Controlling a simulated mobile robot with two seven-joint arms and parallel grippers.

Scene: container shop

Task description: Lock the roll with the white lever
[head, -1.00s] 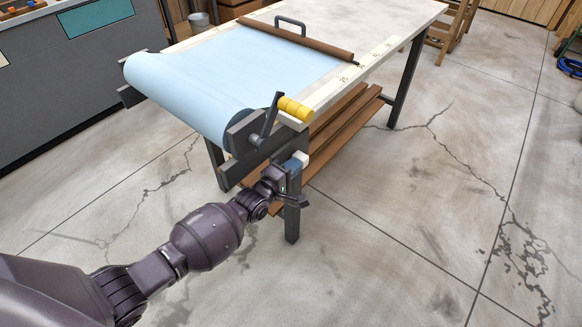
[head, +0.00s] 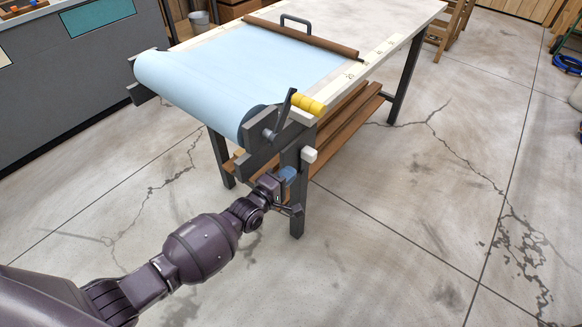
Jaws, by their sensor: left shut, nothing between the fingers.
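The light blue sheet roll (head: 190,95) lies at the near left end of the table, its sheet spread across the top. A grey crank with a yellow handle (head: 307,103) is at the roll's near end. The small white lever (head: 309,155) sticks out below it, beside the near table leg. My left gripper (head: 289,176) is just below and left of the white lever, apart from it as far as I can tell. Its blue-tipped fingers are shut and empty, and partly hidden by the wrist. My right gripper is out of view.
The table (head: 405,22) has a dark near leg (head: 298,215) close beside my left gripper. Brown shelf boards (head: 345,125) run under the tabletop. A grey counter (head: 65,85) stands at the left.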

